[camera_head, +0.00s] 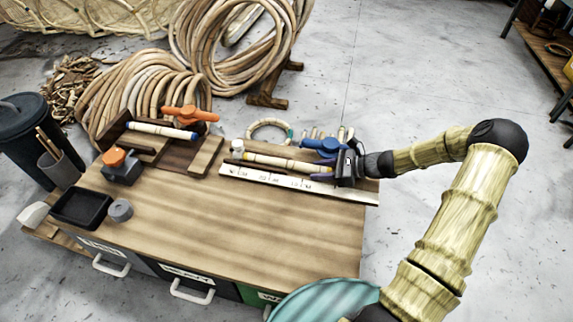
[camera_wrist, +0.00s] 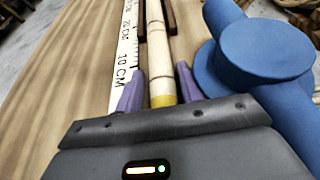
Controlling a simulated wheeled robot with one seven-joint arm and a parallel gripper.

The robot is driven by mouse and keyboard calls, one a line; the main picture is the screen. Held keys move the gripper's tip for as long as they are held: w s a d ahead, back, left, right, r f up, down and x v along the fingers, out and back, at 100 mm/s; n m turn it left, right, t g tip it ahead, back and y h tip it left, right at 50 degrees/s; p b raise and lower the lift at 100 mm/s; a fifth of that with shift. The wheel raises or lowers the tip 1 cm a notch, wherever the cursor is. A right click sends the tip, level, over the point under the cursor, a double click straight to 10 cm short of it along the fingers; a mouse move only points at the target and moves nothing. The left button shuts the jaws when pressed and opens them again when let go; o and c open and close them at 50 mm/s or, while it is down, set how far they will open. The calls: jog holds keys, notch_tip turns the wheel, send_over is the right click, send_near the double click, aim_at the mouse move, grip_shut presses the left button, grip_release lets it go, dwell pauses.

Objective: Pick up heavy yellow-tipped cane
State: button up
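The yellow-tipped cane (camera_head: 285,163) is a pale segmented rod lying at the back right of the workbench, behind a white ruler (camera_head: 290,182). In the wrist view the cane (camera_wrist: 158,55) runs away from me, with its yellow end (camera_wrist: 163,100) close to my gripper's body. My gripper (camera_head: 328,171) is low at the bench's right side, at the cane's right end. Its two purple fingers (camera_wrist: 160,85) stand on either side of the cane and look open, with a narrow gap at the left finger. Contact on the right is unclear.
A blue clamp-like piece (camera_wrist: 255,50) stands close to the right of my fingers. A blue-tipped cane (camera_head: 162,130) lies further left near an orange-handled tool (camera_head: 190,114). A black tray (camera_head: 80,207) sits at the front left. The bench's middle (camera_head: 215,225) is clear.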

aim_at(329, 169)
jog(key=shift+d, duration=0.15)
jog(key=c, duration=0.7)
jog(key=shift+r, duration=0.15)
jog(key=shift+r+p, duration=0.55)
jog(key=shift+p, duration=0.15)
jog(key=d+p, duration=0.1)
jog(key=d, duration=0.1)
jog(key=s+d+p, duration=0.1)
jog(key=d, duration=0.1)
jog(key=shift+r, duration=0.15)
notch_tip(329, 169, up, 13)
jog(key=p, duration=0.5)
jog(key=shift+a+r+p, duration=0.15)
jog(key=shift+p, duration=0.25)
jog(key=shift+s, duration=0.1)
